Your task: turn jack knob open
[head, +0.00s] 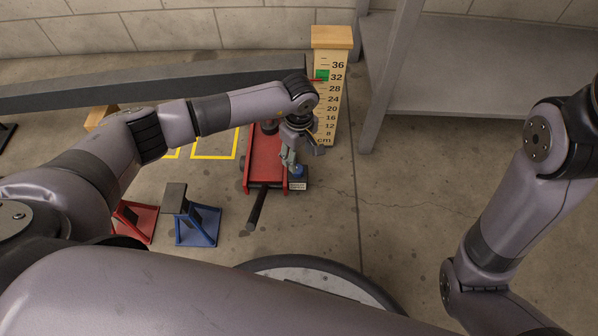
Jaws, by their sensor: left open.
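A red floor jack (263,165) sits on the concrete floor in the middle of the head view, with a dark handle (257,208) pointing toward me. A blue knob (297,171) stands at the jack's near right corner, above a small labelled block (298,185). My left gripper (303,160) points down just over the knob. It is open, with one finger beside the knob; whether it touches the knob I cannot tell. My left arm covers part of the jack's far end. My right arm shows at the right edge, but its gripper is out of view.
A wooden height scale (328,110) stands behind the jack, with a green mark near 32. A grey beam (150,80) crosses the back. A red stand (136,220) and a blue stand (198,226) are at left. A grey bench (480,80) is at back right. Floor right of the jack is clear.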

